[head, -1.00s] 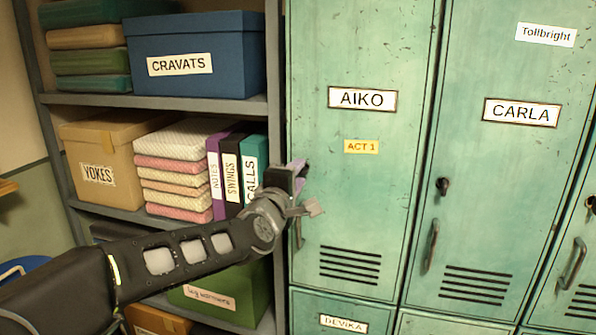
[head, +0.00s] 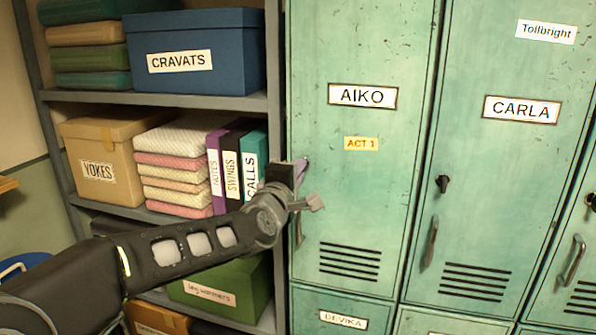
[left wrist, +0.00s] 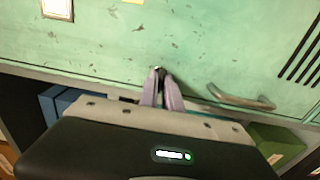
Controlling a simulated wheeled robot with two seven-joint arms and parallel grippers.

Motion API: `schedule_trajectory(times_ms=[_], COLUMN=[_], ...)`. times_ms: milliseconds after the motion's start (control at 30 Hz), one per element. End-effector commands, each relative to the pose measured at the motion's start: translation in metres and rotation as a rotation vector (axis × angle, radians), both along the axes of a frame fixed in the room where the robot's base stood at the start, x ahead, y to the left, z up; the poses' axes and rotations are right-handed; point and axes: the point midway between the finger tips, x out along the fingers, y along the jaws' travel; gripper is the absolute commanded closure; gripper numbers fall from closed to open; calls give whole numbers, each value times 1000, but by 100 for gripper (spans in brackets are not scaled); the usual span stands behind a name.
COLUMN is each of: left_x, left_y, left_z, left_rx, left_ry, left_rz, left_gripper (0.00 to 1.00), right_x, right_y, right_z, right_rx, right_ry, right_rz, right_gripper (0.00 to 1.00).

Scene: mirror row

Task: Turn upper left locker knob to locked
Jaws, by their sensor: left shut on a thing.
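The upper left locker, labelled AIKO (head: 361,96), is a scratched green door with a yellow ACT 1 tag. My left gripper (head: 301,170) is at this door's left edge, above its handle, and covers the knob in the head view. In the left wrist view its purple fingers (left wrist: 160,78) are closed together at the small dark knob (left wrist: 158,69), of which only the tip shows. The gripper is shut on the knob. I cannot tell the knob's angle. My right gripper is out of view.
The AIKO door's handle (left wrist: 240,99) is close beside the fingers. The CARLA locker (head: 520,110) is to the right, with a black knob (head: 443,184). A shelf with a blue CRAVATS box (head: 195,55), a YOKES box (head: 105,160), folded cloths and binders is left of the lockers.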

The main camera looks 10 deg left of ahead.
Motion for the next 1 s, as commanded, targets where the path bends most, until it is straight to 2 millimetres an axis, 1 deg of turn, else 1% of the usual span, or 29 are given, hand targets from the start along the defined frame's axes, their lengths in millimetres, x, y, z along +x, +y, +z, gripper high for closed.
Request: schedule_trajectory(times_ms=[367, 567, 767, 1000], left_x=[0, 0, 0, 0], left_y=[0, 0, 0, 0], left_z=[-1, -1, -1, -1], left_rx=[9, 56, 161, 355], left_ry=[0, -3, -8, -21], left_rz=[0, -1, -1, -1], left_gripper=[100, 100, 100, 100], right_x=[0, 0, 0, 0], right_y=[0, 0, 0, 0], right_z=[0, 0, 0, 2], right_rx=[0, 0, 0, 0], right_ry=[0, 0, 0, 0], right_rz=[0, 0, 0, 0], right_gripper=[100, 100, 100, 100])
